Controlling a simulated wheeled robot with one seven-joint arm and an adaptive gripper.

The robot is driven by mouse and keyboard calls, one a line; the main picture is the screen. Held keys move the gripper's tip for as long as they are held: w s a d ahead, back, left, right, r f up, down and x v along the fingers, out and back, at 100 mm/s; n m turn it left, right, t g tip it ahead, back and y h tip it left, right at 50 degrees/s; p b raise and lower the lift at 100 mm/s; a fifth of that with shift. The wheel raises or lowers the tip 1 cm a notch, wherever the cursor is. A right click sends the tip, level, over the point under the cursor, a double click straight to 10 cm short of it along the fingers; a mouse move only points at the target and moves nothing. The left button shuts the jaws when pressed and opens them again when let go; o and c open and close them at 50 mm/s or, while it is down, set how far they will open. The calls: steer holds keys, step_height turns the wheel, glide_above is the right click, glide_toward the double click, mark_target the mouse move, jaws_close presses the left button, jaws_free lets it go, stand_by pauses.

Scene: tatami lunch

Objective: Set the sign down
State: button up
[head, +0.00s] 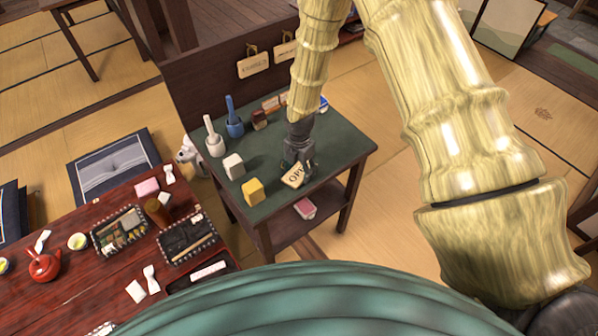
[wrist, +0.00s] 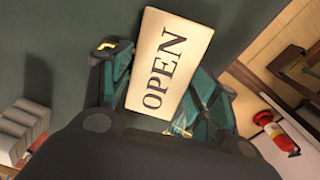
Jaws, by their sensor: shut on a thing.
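The sign is a cream board with the dark word OPEN (head: 294,177), low over the green-topped side table (head: 345,150) near its front edge. In the wrist view the sign (wrist: 170,55) lies tilted between the dark green fingers, its upper part sticking out beyond them. My gripper (head: 301,166) is shut on the sign, and its fingers (wrist: 160,95) flank the lower part of the board. The palm hides the fingertips' far side, and I cannot tell whether the sign touches the tabletop.
A yellow block (head: 253,191), a white block (head: 234,166), a white bottle-like item (head: 214,140) and a blue one (head: 234,120) stand left on the table. Two small plaques (head: 253,65) hang behind. A red low table (head: 80,290) is at left. The tabletop's right side is clear.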

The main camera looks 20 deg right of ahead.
steer(key=shift+s+f, duration=0.1)
steer(key=shift+c, duration=1.2)
steer(key=shift+w+r+b, duration=0.2)
steer(key=shift+r+b, duration=0.3)
steer(key=shift+r, duration=0.15)
steer(key=shift+r+b, duration=0.45)
steer(key=shift+r, duration=0.45)
steer(key=s+d+r+b, duration=0.15)
steer(key=s+b, duration=0.35)
steer(key=s, duration=1)
steer(key=shift+t+y, duration=0.4)
steer(key=shift+t, duration=0.1)
steer(key=w+d+p, duration=0.1)
steer(key=w, duration=0.5)
steer(key=w+d+p, duration=0.1)
steer(key=w+p, duration=0.1)
steer(key=w, duration=0.5)
steer(key=w+d+p, duration=0.1)
steer(key=w, duration=0.5)
steer(key=shift+w+d+f+p, duration=0.3)
steer(key=shift+w+p, duration=0.1)
steer(key=shift+w+d+f, duration=0.1)
steer(key=shift+w, duration=0.25)
steer(key=shift+f+p, duration=0.9)
steer(key=shift+f, duration=0.85)
